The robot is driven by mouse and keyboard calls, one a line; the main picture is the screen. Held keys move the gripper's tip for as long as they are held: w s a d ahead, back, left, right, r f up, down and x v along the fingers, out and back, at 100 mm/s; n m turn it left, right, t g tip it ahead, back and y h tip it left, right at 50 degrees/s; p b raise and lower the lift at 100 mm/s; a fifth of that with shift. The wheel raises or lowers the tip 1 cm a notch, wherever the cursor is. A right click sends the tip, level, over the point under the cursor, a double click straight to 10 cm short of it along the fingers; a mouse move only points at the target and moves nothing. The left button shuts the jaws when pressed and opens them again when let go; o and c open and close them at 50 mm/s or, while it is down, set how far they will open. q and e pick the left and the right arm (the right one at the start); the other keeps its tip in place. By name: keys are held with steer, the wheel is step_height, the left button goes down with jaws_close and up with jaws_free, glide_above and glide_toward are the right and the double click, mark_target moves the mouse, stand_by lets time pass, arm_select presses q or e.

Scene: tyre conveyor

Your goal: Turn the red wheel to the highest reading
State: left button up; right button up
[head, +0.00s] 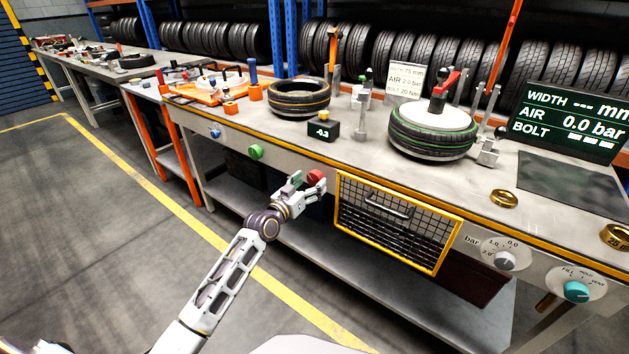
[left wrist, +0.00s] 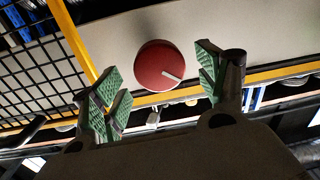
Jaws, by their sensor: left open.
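The red wheel (head: 315,177) is a round knob on the front panel of the workbench, left of the yellow-framed mesh basket. In the left wrist view the red wheel (left wrist: 155,62) has a white pointer mark aimed to the lower right. My left gripper (head: 308,187) is open, with its fingers around the wheel's position. In the left wrist view its green-padded fingers (left wrist: 160,78) stand on either side of the wheel, with gaps showing. A small black box (head: 323,130) on the bench above reads "-0.3". My right gripper is not in view.
The yellow-framed mesh basket (head: 394,222) is close right of my left gripper. A green knob (head: 256,152) is to its left. The floor in front is clear.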

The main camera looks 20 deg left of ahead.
mark_target(313, 180)
arm_select(q)
steer(key=shift+w+d, duration=0.2)
steer(key=shift+w, duration=0.5)
steer(key=shift+w+d, duration=0.2)
steer(key=shift+w, duration=0.55)
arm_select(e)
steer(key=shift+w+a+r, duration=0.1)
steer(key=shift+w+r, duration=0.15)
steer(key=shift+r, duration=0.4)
arm_select(q)
steer(key=c, duration=1)
steer(key=shift+c, duration=0.2)
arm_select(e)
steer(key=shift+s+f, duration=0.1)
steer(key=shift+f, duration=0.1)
